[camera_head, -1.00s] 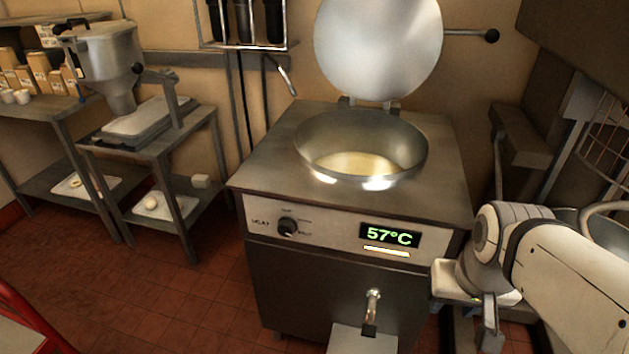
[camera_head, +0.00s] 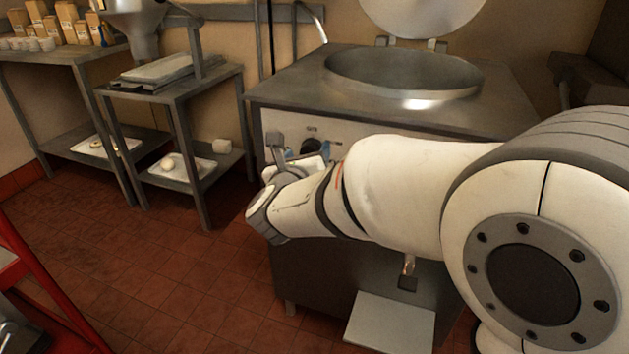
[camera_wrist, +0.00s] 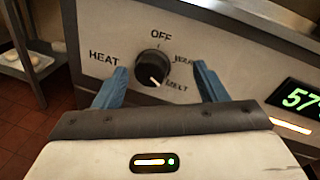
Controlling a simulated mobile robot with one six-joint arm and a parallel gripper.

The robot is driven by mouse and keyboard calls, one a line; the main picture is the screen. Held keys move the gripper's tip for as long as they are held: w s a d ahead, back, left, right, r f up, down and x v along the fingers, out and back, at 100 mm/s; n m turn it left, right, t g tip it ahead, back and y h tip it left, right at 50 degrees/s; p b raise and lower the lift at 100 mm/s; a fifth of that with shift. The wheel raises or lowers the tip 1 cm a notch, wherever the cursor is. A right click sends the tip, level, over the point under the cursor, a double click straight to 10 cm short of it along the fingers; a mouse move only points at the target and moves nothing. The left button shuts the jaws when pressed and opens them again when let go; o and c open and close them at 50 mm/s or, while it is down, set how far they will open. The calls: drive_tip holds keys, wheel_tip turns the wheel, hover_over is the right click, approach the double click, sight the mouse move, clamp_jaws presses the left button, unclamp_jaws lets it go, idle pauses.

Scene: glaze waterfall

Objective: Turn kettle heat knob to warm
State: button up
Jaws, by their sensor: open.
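The kettle (camera_head: 500,110) is a large steel box with a round, open-lidded bowl in its top. Its black heat knob (camera_wrist: 152,66) is on the light front panel; it also shows in the head view (camera_head: 311,146), partly behind my gripper. The labels read HEAT, OFF, WARM and MELT. The knob's white mark points down and right, toward MELT. My gripper (camera_wrist: 160,70) is open in front of the panel. Its blue fingers stand to the left and right of the knob, with a gap on each side. The right finger partly covers the WARM label.
The green temperature display (camera_wrist: 297,99) is right of the knob. A drain tap (camera_head: 408,265) sticks out low on the kettle front above a grey plate (camera_head: 390,322). A side table (camera_head: 165,90) stands left. A red frame (camera_head: 40,310) is at lower left.

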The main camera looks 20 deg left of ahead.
wheel_tip(320, 180, down, 4)
drive_tip(key=s+a+m+t+h+b, duration=0.1)
drive_tip(key=s+a+m+h+b, duration=0.15)
drive_tip(key=m, duration=0.25)
drive_tip(key=w+d, duration=0.1)
drive_tip(key=w, duration=0.6)
drive_tip(key=shift+w+m, duration=0.25)
drive_tip(key=shift+m, duration=0.15)
drive_tip(key=shift+f, duration=0.1)
drive_tip(key=c, duration=1)
